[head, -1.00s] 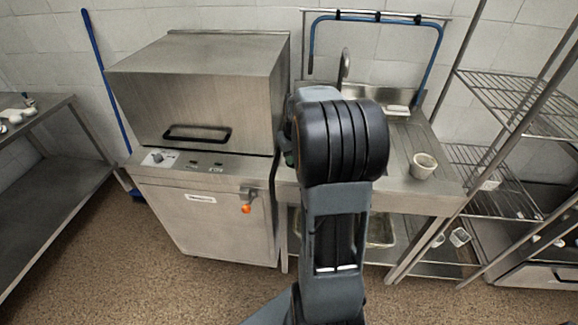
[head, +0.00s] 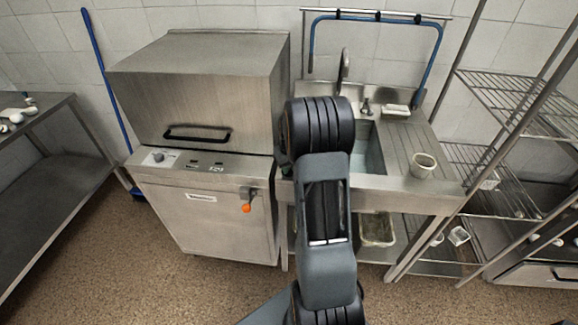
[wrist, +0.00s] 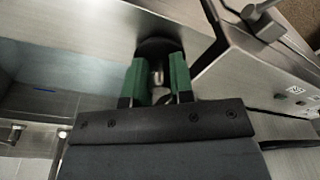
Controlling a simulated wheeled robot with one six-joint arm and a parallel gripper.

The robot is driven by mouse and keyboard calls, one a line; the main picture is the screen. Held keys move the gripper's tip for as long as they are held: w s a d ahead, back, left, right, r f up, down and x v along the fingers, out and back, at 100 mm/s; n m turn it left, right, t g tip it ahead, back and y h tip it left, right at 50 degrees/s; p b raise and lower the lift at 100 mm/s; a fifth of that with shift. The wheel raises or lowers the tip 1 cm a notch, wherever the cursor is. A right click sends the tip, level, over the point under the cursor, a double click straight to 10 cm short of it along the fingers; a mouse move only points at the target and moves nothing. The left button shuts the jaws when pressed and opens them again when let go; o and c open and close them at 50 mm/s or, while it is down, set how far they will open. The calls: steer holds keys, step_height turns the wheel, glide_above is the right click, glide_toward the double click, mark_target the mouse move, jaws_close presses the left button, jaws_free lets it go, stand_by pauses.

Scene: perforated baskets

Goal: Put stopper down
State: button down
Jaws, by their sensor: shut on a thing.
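The stopper (wrist: 157,46) is a dark round piece with a lighter stem in the wrist view. My gripper (wrist: 158,72) has green fingers on either side of the stem and is shut on it. Beyond the stopper is a steel counter strip (wrist: 100,22); I cannot tell whether the stopper touches it. In the head view my arm hides the stopper and nearly all of the gripper. The sink basin (head: 372,150) shows just right of my arm there.
The steel dishwasher (head: 205,90) stands left of my arm, with an orange-tipped lever (head: 246,208) on its front. A tap (head: 343,70) rises behind the sink. A pale cup (head: 423,166) stands on the drainboard (head: 398,143). A wire rack (head: 520,95) is at right.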

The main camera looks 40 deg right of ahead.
steer(key=shift+f, duration=0.15)
steer(key=c, duration=1)
jaws_free()
step_height(320, 180, up, 11)
steer(key=s, duration=0.1)
steer(key=s+a+r+n+t, duration=0.1)
steer(key=s+a+r, duration=0.2)
steer(key=a, duration=0.4)
steer(key=s+a+r, duration=0.2)
steer(key=s+a, duration=0.2)
steer(key=a, duration=0.4)
steer(key=shift+n+t, duration=0.5)
steer(key=shift+t, duration=0.1)
steer(key=s+a, duration=0.2)
steer(key=s, duration=0.1)
steer(key=s+a+f, duration=0.1)
steer(key=s+a, duration=0.2)
steer(key=s+a+f, duration=0.1)
steer(key=s+a, duration=0.2)
steer(key=s, duration=0.1)
steer(key=shift+a, duration=0.2)
